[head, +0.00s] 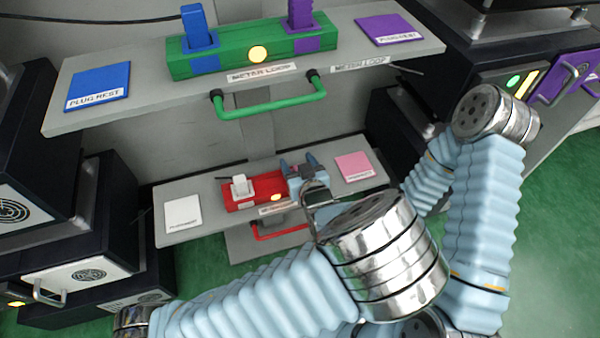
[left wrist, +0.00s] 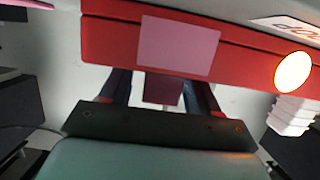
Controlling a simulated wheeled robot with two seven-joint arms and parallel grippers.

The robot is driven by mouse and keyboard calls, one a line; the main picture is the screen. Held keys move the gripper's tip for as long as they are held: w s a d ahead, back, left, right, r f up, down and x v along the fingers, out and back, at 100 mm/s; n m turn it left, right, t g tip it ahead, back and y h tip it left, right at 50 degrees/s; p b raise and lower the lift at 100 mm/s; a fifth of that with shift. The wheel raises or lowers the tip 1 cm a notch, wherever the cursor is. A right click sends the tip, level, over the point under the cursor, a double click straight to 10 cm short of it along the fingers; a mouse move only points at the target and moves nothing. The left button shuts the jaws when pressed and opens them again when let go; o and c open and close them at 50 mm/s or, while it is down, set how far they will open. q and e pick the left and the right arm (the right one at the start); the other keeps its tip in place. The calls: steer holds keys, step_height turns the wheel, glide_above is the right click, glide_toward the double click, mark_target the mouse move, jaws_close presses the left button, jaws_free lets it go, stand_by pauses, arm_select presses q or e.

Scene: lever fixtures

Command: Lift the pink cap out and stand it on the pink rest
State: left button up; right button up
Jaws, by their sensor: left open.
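The pink cap (left wrist: 163,88) shows in the left wrist view as a dark, shadowed pink piece at the red block (left wrist: 115,40), below its pink patch (left wrist: 178,45). In the head view the cap is hidden by my gripper. My left gripper (head: 298,168) is open at the right end of the red block, and its dark fingers (left wrist: 160,90) stand on both sides of the cap with gaps. The pink rest (head: 354,166) is a flat bare pad on the lower shelf, right of the gripper. My right gripper is out of view.
A white cap (head: 241,186) and a lit yellow lamp (head: 275,197) are on the red block, left of my gripper. A red handle (head: 280,231) is in front. A white rest (head: 182,213) lies left. The upper shelf (head: 150,112) with a green block (head: 240,62) overhangs behind.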

arm_select(q)
steer(key=c, duration=1)
steer(key=shift+c, duration=0.2)
steer(key=shift+r, duration=0.1)
steer(key=shift+r, duration=0.6)
steer(key=s+a+r+b, duration=0.6)
steer(key=s+r+b, duration=0.2)
steer(key=s+r, duration=0.3)
steer(key=shift+s+r+b, duration=0.25)
steer(key=shift+s+b, duration=0.1)
steer(key=shift+s, duration=0.45)
